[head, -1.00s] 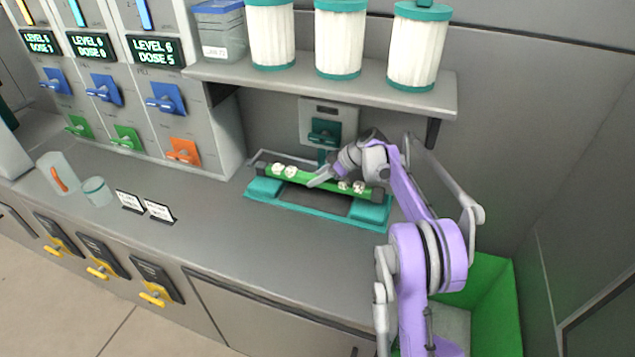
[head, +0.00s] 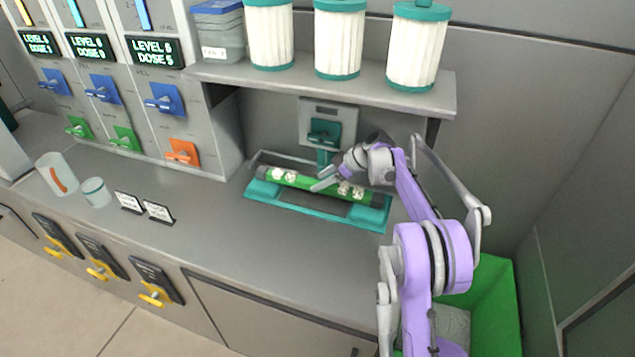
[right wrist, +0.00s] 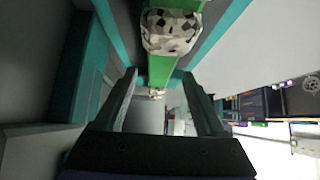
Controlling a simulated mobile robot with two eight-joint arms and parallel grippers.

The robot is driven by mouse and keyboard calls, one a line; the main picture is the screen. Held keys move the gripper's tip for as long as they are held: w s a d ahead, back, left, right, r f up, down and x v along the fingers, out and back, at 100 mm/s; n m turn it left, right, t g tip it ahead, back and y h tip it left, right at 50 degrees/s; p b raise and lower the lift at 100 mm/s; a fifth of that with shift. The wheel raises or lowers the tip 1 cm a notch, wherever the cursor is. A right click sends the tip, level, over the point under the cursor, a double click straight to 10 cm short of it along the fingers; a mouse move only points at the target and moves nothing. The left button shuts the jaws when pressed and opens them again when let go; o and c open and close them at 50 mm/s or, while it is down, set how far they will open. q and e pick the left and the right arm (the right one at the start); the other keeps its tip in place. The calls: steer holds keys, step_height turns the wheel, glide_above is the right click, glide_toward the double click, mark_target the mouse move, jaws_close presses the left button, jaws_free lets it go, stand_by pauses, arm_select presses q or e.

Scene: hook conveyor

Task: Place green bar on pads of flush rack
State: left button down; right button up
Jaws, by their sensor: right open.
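The green bar (head: 312,183), with dark ends and white dark-spotted pieces on it, lies lengthwise along the teal flush rack (head: 290,206) on the counter. It seems to rest at the rack's pads; the exact contact at its ends is too small to tell. My left gripper is not in view.
A shelf (head: 330,82) with white canisters hangs above the rack. A teal-handled wall unit (head: 325,132) stands just behind it. A green bin (head: 490,300) is at lower right. Small cards (head: 158,212) and cups (head: 96,192) are left; the front counter is clear.

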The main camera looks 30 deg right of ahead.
steer(key=v, duration=0.9)
steer(key=shift+s+d+r, duration=0.2)
steer(key=shift+s+r, duration=0.05)
